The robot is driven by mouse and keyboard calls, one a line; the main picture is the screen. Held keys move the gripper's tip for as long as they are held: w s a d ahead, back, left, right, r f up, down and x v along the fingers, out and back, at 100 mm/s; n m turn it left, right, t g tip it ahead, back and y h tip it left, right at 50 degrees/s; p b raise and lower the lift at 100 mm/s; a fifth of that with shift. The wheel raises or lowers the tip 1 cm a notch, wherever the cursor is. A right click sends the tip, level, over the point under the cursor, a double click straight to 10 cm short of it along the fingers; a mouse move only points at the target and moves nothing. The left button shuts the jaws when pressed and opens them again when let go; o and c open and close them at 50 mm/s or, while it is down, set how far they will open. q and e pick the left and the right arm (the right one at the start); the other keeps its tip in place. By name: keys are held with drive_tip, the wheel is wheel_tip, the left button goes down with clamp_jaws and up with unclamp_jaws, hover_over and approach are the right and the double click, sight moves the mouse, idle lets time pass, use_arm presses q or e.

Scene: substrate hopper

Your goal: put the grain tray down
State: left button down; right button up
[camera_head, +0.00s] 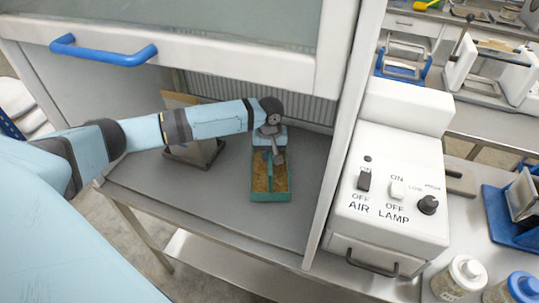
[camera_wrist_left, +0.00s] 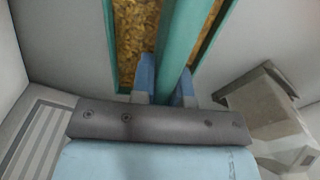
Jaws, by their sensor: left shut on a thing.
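The grain tray (camera_head: 271,197) is a small green rectangular box filled with golden-brown grain, inside the open-fronted grey cabinet. A green bar runs along its middle. My left gripper (camera_head: 275,157) is over the back part of the tray, pointing down and shut on this bar. In the left wrist view, the blue fingers of the gripper (camera_wrist_left: 167,84) sit on either side of the bar, with grain and the green tray walls (camera_wrist_left: 112,45) beyond. The tray looks level; I cannot tell whether its underside touches the cabinet floor. My right gripper is not in view.
The cabinet floor (camera_head: 225,215) is bare around the tray. A grey-brown stand (camera_head: 195,153) is to its left, behind my left forearm. A raised sash with a blue handle (camera_head: 103,50) hangs above. The switch box (camera_head: 388,195) stands right of the cabinet's side post.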

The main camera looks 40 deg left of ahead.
use_arm(q)
drive_tip(key=shift+f, duration=0.4)
drive_tip(key=shift+f, duration=0.1)
drive_tip(key=c, duration=1.1)
unclamp_jaws()
wheel_tip(320, 180, up, 12)
drive_tip(key=shift+r+b, duration=0.1)
drive_tip(key=shift+b, duration=0.55)
